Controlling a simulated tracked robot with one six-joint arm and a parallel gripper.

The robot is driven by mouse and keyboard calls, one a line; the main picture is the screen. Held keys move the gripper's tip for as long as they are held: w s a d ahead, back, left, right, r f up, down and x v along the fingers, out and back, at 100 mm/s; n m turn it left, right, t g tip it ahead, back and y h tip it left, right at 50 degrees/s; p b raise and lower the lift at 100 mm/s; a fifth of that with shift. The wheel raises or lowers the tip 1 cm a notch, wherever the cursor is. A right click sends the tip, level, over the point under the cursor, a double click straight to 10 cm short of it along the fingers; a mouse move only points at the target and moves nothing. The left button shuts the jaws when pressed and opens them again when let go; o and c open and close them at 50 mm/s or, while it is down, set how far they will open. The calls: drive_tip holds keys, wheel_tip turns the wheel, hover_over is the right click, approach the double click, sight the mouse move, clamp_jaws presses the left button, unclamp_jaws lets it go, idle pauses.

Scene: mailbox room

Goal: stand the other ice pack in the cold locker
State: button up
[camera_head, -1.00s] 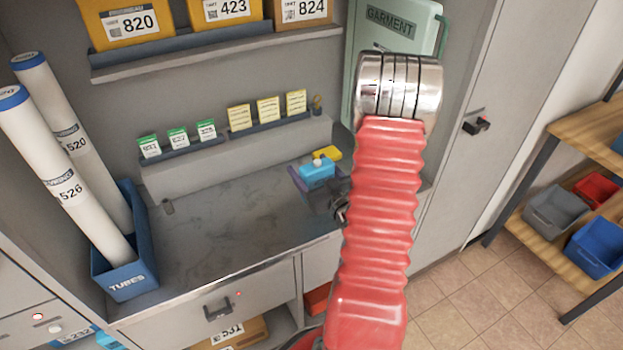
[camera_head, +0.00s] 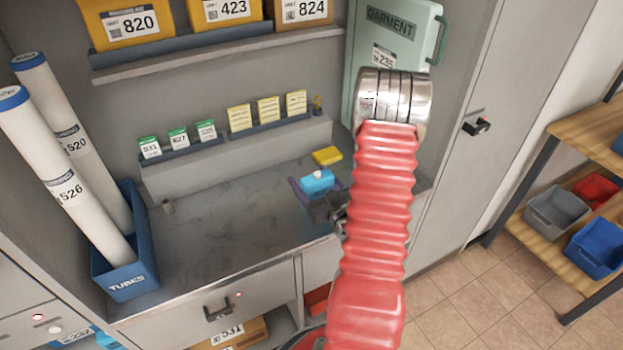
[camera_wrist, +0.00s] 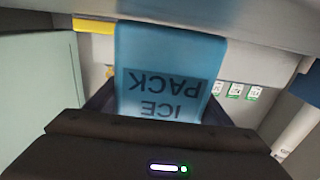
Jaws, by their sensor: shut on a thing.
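A light blue ice pack (camera_head: 317,181) is between the fingers of my gripper (camera_head: 320,203), over the right part of the grey counter. My arm hides part of the gripper in the head view. In the wrist view the ice pack (camera_wrist: 172,50) fills the middle, its lettering upside down, with the dark jaws (camera_wrist: 155,120) shut on its lower part. Whether it touches the counter I cannot tell. I cannot make out the cold locker or another ice pack in either view.
A yellow block (camera_head: 327,155) lies behind the ice pack. A blue tubes bin (camera_head: 125,278) with two long rolls stands at the left. Small green and yellow cards line a raised ledge (camera_head: 240,155). A green garment case (camera_head: 390,45) stands behind my arm. The counter's middle (camera_head: 225,215) is mostly clear.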

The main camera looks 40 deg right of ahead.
drive_tip(key=shift+f, duration=0.15)
drive_tip(key=o, duration=1.3)
